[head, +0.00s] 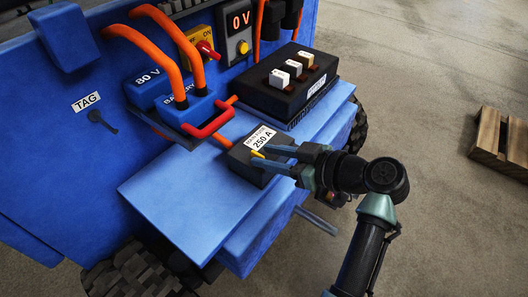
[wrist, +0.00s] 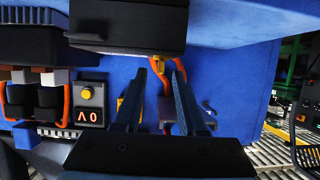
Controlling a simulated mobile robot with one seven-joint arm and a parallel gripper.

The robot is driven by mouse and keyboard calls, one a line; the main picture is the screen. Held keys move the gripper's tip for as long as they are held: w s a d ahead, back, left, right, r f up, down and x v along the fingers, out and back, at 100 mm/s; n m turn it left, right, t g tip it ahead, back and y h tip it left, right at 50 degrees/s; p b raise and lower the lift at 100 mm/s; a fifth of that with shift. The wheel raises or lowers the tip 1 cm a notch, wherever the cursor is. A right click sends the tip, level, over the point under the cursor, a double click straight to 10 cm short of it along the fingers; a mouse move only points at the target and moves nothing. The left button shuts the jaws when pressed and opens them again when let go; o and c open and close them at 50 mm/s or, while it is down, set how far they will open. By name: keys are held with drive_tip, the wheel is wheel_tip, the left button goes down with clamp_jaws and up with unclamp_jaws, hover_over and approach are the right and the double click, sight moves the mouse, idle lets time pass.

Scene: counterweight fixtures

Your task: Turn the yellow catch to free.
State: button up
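The yellow catch (head: 257,154) is a small yellow piece on the near side of the dark fuse box (head: 243,158), whose label reads "MAIN FUSE 250 A". My gripper (head: 268,156) comes in from the right with its two blue fingers apart, one on each side of the catch. In the wrist view the catch (wrist: 159,66) sits under the edge of the dark box, between the fingertips (wrist: 160,72). I cannot tell whether either finger touches it. The fingers hide part of the catch and box, and I cannot read any free mark.
The fuse box stands on a blue ledge (head: 165,190). Behind are a battery connector with a red handle (head: 212,120), orange cables (head: 150,45), a black panel with several switches (head: 290,92), and a "0 V" display (head: 241,20). A wooden pallet (head: 500,145) lies on the floor right.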

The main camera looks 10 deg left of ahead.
drive_tip(key=p+v, duration=0.2)
drive_tip(key=v, duration=0.9)
drive_tip(key=shift+s+d, duration=0.1)
drive_tip(key=shift+s, duration=0.05)
